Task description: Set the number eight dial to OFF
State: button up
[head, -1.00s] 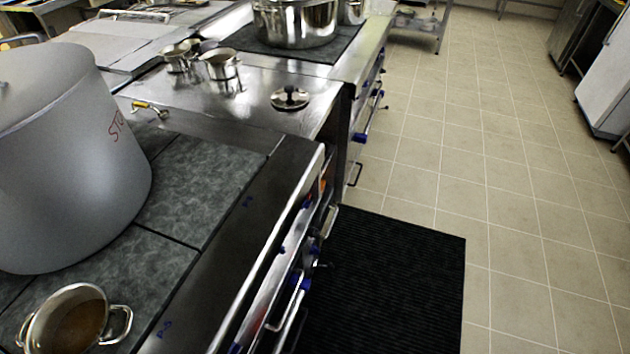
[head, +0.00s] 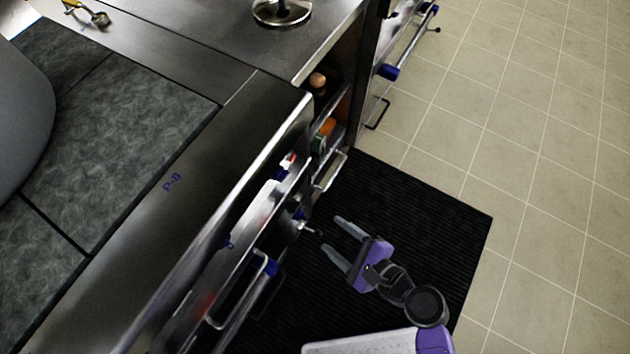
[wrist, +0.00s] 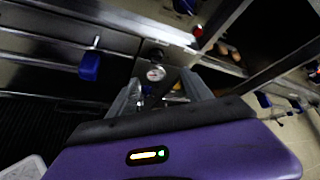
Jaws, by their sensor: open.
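Small metal parts near the fingers are partly hidden.
A blue-ended handle (wrist: 90,64) sticks out left of the fingers in the wrist view. Rail handles (head: 240,290) jut from the stove front. An open shelf with jars (head: 322,130) lies beyond. A black mat (head: 430,215) covers the floor, with clear tiles to the right.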

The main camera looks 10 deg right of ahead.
jog(key=w+a+m+y+b, duration=0.3)
jog(key=w+y, duration=0.1)
jog(key=w, duration=0.3)
jog(key=m+y+b, duration=0.2)
jog(key=y, duration=0.2)
send_near(286, 177)
jog(key=x, duration=0.2)
jog(key=shift+m, duration=0.3)
jog(key=shift+x, duration=3.95)
grip_shut()
